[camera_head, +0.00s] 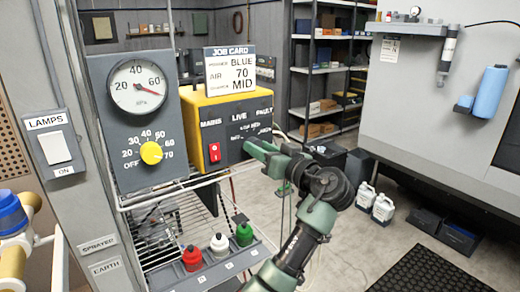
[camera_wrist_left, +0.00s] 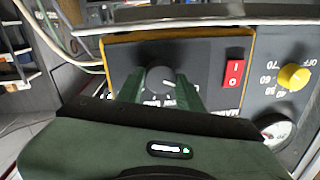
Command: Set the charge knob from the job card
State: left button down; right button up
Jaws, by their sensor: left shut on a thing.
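The job card (camera_head: 230,71) stands on top of the yellow unit (camera_head: 190,117) and reads powder BLUE, air 70, charge MID. The dark charge knob (camera_wrist_left: 158,76) is on the unit's front in the left wrist view, with a white pointer line slanting to the lower right there. My left gripper (camera_wrist_left: 160,92) has a finger on each side of this knob and is shut on it. In the head view my left gripper (camera_head: 257,149) is at the unit's front and hides the knob. The scale labels are partly hidden by the fingers. My right gripper is not in view.
Left of the unit is a panel with a gauge (camera_head: 137,85), needle past 60, and a yellow air knob (camera_head: 151,153). The red mains switch (camera_head: 215,152) sits close beside my gripper. Red, white and green capped bottles (camera_head: 219,246) stand in a rack below.

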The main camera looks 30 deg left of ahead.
pick_arm(q)
jog(key=shift+f+m, duration=0.1)
jog(key=shift+m, duration=0.2)
jog(key=shift+f+m+t+p, duration=0.15)
jog(key=shift+m+p, duration=0.6)
jog(key=shift+m, duration=2.15)
jog(key=shift+r+m+t+p, duration=0.2)
jog(key=shift+m+p, duration=0.5)
jog(key=shift+m, duration=2.2)
jog(key=shift+f+m+t+p, duration=0.2)
jog(key=shift+m+p, duration=0.55)
jog(key=shift+m, duration=2.15)
jog(key=c, duration=0.9)
grip_release()
